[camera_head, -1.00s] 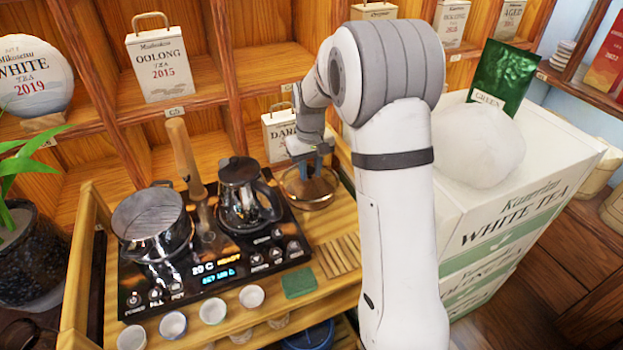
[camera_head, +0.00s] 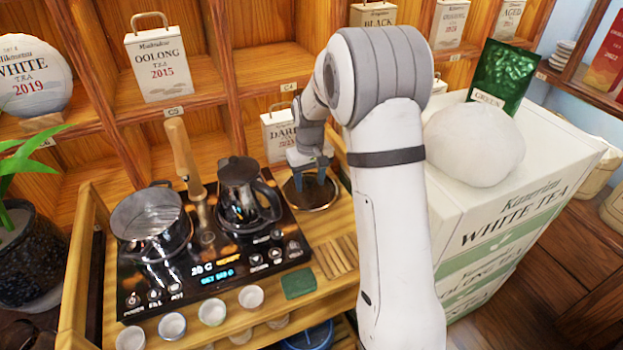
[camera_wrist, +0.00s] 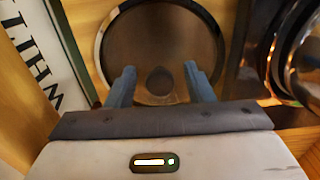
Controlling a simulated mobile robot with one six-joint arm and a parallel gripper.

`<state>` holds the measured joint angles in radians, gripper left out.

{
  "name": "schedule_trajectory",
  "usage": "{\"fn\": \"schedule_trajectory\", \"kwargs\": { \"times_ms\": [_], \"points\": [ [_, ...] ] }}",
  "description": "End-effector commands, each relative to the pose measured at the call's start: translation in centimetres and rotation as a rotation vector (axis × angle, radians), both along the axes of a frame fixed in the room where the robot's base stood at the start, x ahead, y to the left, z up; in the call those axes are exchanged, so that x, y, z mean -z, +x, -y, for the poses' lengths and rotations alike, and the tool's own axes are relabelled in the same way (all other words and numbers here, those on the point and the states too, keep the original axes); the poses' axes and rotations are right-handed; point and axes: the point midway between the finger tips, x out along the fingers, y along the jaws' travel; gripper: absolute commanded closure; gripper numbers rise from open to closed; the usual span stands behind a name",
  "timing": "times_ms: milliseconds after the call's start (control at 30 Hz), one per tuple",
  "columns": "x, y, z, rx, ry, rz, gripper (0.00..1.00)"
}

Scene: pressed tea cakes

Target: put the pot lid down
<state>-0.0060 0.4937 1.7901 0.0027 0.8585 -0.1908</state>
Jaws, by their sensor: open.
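The pot lid (camera_head: 322,200) is a round disc with a metal rim. It lies flat on the wooden tray top, just right of the black hob. In the wrist view the lid (camera_wrist: 190,35) fills the upper middle, with its dark round knob (camera_wrist: 160,80) between my fingertips. My gripper (camera_head: 312,183) is over the lid; the wrist view shows its two blue fingers (camera_wrist: 159,82) open, one on each side of the knob with gaps between. The pot (camera_head: 150,222) stands without a lid at the left of the hob.
A dark kettle (camera_head: 243,195) stands on the hob (camera_head: 205,303) left of my gripper. A DARK tea box (camera_head: 281,132) stands behind it. White tea boxes (camera_head: 500,262) are at the right. Several small cups (camera_head: 211,312) line the front. A green block (camera_head: 299,284) lies at the front.

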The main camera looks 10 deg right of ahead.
Motion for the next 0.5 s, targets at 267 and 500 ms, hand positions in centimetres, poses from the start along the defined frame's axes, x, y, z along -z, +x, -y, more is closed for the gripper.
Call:
{"fn": "schedule_trajectory", "kwargs": {
  "times_ms": [267, 500],
  "points": [
    [-2.0, 0.1, 0.0, -0.001, 0.0, 0.003, 0.52],
    [-7.3, 0.1, -0.1, -0.001, 0.0, 0.006, 0.52]
  ]
}}
